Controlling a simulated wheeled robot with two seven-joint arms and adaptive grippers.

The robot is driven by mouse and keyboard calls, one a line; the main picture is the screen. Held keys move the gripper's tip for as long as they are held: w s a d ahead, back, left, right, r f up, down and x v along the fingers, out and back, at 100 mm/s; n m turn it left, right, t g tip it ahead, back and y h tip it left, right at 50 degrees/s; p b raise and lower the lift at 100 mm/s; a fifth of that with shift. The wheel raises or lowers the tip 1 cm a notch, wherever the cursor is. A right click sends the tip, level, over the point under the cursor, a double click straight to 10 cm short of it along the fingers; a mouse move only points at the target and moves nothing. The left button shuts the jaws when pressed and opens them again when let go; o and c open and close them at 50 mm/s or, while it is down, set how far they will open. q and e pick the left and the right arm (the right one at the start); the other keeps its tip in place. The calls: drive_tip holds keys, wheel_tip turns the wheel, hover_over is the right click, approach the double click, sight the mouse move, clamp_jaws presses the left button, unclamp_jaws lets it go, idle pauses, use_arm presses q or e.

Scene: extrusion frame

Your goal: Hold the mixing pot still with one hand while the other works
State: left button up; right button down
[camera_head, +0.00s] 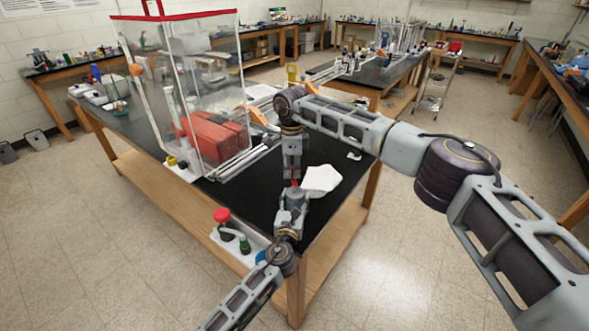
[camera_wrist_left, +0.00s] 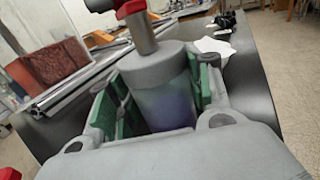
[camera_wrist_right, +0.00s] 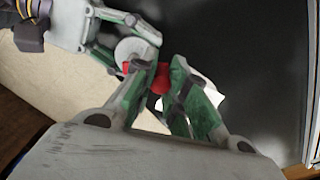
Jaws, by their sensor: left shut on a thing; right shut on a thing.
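The mixing pot (camera_wrist_left: 165,100) has a grey lid, a metal stem with a red top (camera_wrist_left: 130,9) and a translucent body with dark purple inside. In the left wrist view it stands between the green pads of my left gripper, which is shut around its body. In the head view the pot (camera_head: 295,195) is small and partly hidden by my left gripper (camera_head: 293,205) at the table's near corner. My right gripper (camera_head: 293,178) points down from above, shut on the red top. In the right wrist view the red top (camera_wrist_right: 160,77) sits between its green fingertips.
A white crumpled sheet (camera_head: 321,180) lies right of the pot on the black tabletop (camera_head: 240,200). A clear red-rimmed enclosure (camera_head: 185,90) and metal extrusions (camera_head: 245,160) stand behind left. A white tray holds a red-capped bottle (camera_head: 223,220) and a green-capped one (camera_head: 244,244) at the near edge.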

drive_tip(key=shift+s+a+n, duration=0.1)
drive_tip(key=shift+a+n, duration=0.1)
drive_tip(key=shift+n, duration=0.65)
drive_tip(key=shift+s+a+n, duration=0.15)
drive_tip(key=shift+a+n, duration=0.1)
drive_tip(key=shift+n, duration=0.55)
drive_tip(key=shift+s+a+n, duration=0.1)
drive_tip(key=shift+a+n, duration=0.1)
drive_tip(key=shift+n, duration=0.65)
drive_tip(key=c, duration=1.3)
unclamp_jaws()
drive_tip(key=shift+c, duration=0.2)
drive_tip(key=shift+r, duration=0.15)
wheel_tip(320, 180, up, 12)
